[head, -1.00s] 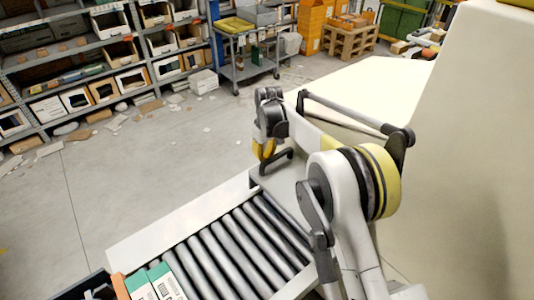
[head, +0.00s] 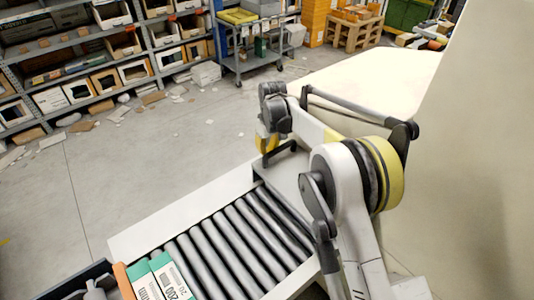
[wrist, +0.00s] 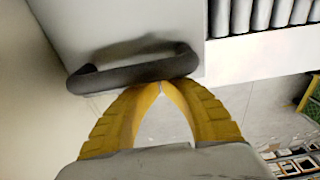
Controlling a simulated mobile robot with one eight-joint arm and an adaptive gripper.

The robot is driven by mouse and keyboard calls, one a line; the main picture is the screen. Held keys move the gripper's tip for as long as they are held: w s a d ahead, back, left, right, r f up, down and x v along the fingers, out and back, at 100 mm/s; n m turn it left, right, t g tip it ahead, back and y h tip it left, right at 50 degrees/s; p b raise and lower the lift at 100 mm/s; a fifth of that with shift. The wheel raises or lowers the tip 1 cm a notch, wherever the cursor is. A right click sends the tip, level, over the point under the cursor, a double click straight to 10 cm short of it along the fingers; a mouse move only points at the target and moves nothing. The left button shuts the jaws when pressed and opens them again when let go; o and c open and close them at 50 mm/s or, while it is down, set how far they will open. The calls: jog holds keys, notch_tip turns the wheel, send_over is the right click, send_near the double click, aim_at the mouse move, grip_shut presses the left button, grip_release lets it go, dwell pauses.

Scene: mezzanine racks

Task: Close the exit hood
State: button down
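The exit hood is the pale grey panel (head: 291,172) at the far end of the roller conveyor, beside the large cream machine body. Its dark bar handle (head: 281,153) shows next to my gripper (head: 267,148), which is partly hidden by my wrist. In the wrist view the hood panel (wrist: 120,25) fills the upper left, with the curved black handle (wrist: 130,75) along its lower edge. My gripper's yellow fingers (wrist: 161,88) meet at their tips, with nothing between them. The tips overlap the handle's near edge in the picture; contact is unclear.
Two white and green cartons (head: 160,280) lie at the near end of the rollers (head: 235,245), beside a dark bin (head: 75,288). The cream machine body (head: 465,170) stands close on the right. Open floor (head: 150,160) lies left, with paper scraps near the shelves.

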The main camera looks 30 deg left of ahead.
jog(key=w+a+r+p, duration=0.1)
jog(key=a+r+p, duration=0.1)
jog(key=r, duration=1)
jog(key=shift+w+a+r, duration=0.15)
jog(key=shift+w+a, duration=0.05)
jog(key=shift+a, duration=0.55)
